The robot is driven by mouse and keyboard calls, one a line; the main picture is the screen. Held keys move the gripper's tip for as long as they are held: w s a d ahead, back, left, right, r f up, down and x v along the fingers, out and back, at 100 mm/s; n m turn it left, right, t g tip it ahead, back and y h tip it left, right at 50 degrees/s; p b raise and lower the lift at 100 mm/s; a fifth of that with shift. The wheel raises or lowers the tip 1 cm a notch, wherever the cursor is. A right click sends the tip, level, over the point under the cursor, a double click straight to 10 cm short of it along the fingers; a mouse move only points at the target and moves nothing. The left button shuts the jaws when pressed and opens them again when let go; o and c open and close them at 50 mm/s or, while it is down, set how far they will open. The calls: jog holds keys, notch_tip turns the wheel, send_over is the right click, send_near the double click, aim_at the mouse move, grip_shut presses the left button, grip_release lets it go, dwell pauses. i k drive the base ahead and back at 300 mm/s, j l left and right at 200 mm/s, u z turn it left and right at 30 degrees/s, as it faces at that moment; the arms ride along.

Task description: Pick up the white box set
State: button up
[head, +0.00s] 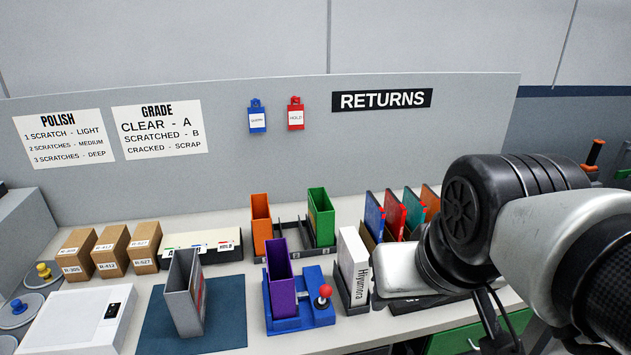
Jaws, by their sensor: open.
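The white box set (353,262) stands upright in a dark holder on the bench, right of the middle. Its spine faces me and reads "Hiyumora". My gripper (398,275) comes in from the right at the end of my arm and shows just right of the white box set. I see mostly the pale back of its hand; its fingertips are largely hidden. It is open and nothing shows in it. I cannot tell whether it touches the holder.
A blue stand with a red-knobbed lever (324,292) and purple case (281,285) is left of the box set. A grey case (184,290) stands on a dark mat (228,318). Orange (261,225) and green (320,217) cases stand behind; colored cases (394,217) are behind my gripper.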

aim_at(354, 269)
jog(key=i+l+u, duration=0.15)
jog(key=u, duration=0.25)
jog(key=i+l+u, duration=0.15)
jog(key=l+u, duration=0.3)
jog(key=j, duration=0.1)
